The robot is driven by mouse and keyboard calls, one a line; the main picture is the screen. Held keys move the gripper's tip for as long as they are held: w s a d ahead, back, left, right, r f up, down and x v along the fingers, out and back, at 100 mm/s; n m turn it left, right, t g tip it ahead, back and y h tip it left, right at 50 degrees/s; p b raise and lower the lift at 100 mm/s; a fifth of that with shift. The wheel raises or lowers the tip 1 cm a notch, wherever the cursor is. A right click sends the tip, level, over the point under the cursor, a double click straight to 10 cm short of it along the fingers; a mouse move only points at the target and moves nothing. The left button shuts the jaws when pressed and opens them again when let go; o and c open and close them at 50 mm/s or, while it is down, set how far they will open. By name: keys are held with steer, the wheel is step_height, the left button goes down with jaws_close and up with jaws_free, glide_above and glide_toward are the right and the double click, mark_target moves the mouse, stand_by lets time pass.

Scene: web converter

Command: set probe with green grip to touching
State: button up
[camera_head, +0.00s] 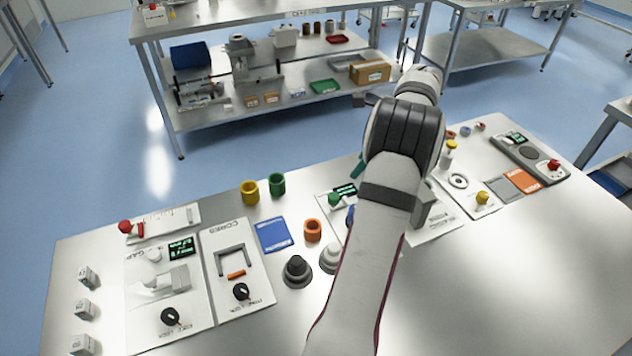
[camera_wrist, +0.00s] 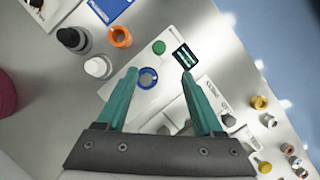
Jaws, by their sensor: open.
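A green round grip (camera_head: 335,199), which looks like the probe's, sits beside a small dark display (camera_head: 345,189) on a white panel. In the wrist view the green grip (camera_wrist: 159,47) is seen from above, just beyond my fingertips, with the display (camera_wrist: 186,56) to its right. A blue ring-shaped part (camera_wrist: 148,78) is on the same panel, nearer my left finger. My gripper (camera_wrist: 160,74) has teal fingers, spread apart with nothing between them. I cannot tell its height above the panel. My arm hides much of this panel in the head view, and the probe's tip cannot be made out.
An orange ring (camera_head: 313,230), a dark knob (camera_head: 297,270) and a blue card (camera_head: 275,235) lie left of the panel. Yellow (camera_head: 250,193) and green (camera_head: 277,184) cups stand behind. A grey block (camera_head: 424,205) stands right of my arm. The front right of the bench is clear.

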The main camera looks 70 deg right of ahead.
mark_target(334, 195)
steer(key=x, duration=1.4)
steer(key=shift+w+f, duration=0.1)
steer(key=shift+f, duration=0.05)
jaws_close()
stand_by(0.5)
steer(key=shift+s+a, duration=0.9)
steer(key=shift+a, duration=0.1)
